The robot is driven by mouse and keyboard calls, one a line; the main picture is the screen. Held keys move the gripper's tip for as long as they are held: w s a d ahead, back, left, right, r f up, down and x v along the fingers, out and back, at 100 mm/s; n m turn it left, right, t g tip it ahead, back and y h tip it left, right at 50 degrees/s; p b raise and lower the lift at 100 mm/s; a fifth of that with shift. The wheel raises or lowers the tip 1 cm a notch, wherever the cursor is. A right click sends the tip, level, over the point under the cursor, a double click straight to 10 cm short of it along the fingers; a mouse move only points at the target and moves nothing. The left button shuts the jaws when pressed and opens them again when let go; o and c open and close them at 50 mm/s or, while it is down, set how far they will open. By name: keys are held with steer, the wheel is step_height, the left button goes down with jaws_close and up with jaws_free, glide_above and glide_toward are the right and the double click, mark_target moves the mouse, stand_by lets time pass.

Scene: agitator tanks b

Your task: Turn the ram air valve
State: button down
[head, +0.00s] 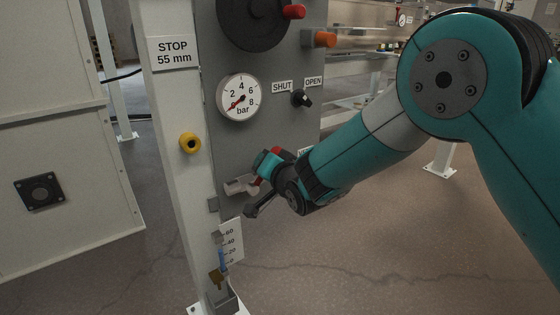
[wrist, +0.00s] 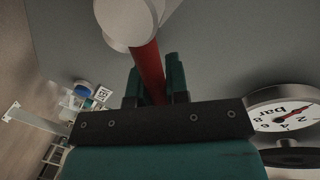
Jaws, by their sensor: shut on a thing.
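In the wrist view a red lever (wrist: 148,62) runs from a pale round valve body (wrist: 125,18) down between the two teal fingers of my gripper (wrist: 156,88). The fingers are shut on the lever. In the head view my gripper (head: 266,163) is low on the grey panel, with a bit of red (head: 277,150) showing at its fingers. The pale valve body (head: 240,186) sticks out just left of and below it. A label beside it is mostly hidden by my arm, so I cannot read the valve's name or position marks.
A bar gauge (head: 239,98) sits above, its red needle at the low end. A black knob (head: 302,98) lies between SHUT and OPEN labels. A scale with a blue column (head: 223,258) is below. Open floor lies right.

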steer(key=shift+w+d+r+m, duration=0.3)
steer(key=shift+w+r, duration=0.1)
steer(key=shift+r, duration=0.05)
steer(key=c, duration=1)
jaws_free()
steer(key=shift+s+f, duration=0.1)
steer(key=shift+f, duration=0.1)
steer(key=shift+a, duration=0.1)
steer(key=v, duration=1.7)
steer(key=shift+s+p, duration=0.3)
steer(key=shift+p, duration=0.05)
